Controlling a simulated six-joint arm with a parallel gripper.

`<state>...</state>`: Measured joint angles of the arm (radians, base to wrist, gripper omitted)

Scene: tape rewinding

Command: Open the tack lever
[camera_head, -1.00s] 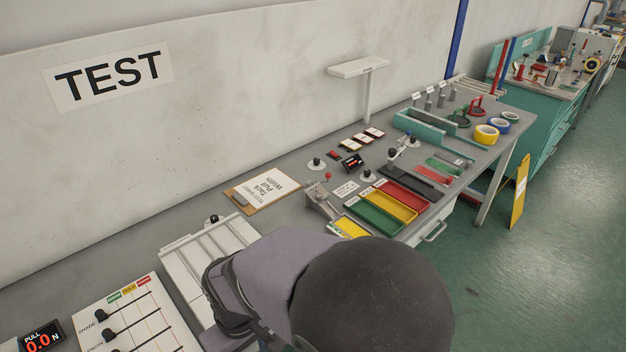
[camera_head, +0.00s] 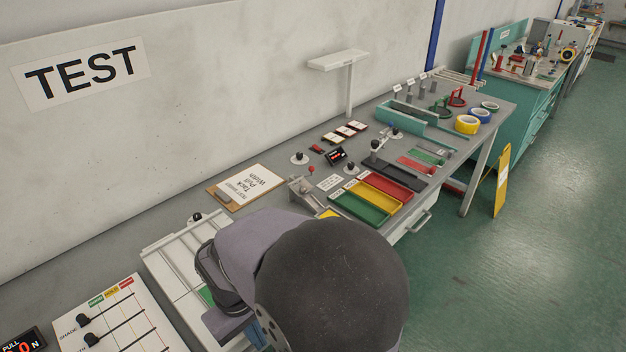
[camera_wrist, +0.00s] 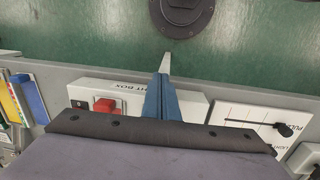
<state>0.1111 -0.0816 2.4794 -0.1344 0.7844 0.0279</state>
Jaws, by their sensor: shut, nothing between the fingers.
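A small grey metal fixture (camera_head: 303,190) with a red-knobbed lever (camera_head: 311,170) stands on the bench beyond my arm in the head view. It looks like the tack lever, though no label on it is readable. The lever points up; its exact position is too small to tell. My gripper's blue fingers (camera_wrist: 161,90) are shut and empty in the wrist view, above the front edge of the bench by the light box (camera_wrist: 190,105). In the head view my arm hides most of the gripper. The lever does not clearly show in the wrist view.
Green, yellow and red trays (camera_head: 358,207) lie right of the fixture. A clipboard (camera_head: 215,198) lies to its left. A slider panel (camera_head: 125,320) sits at the near left.

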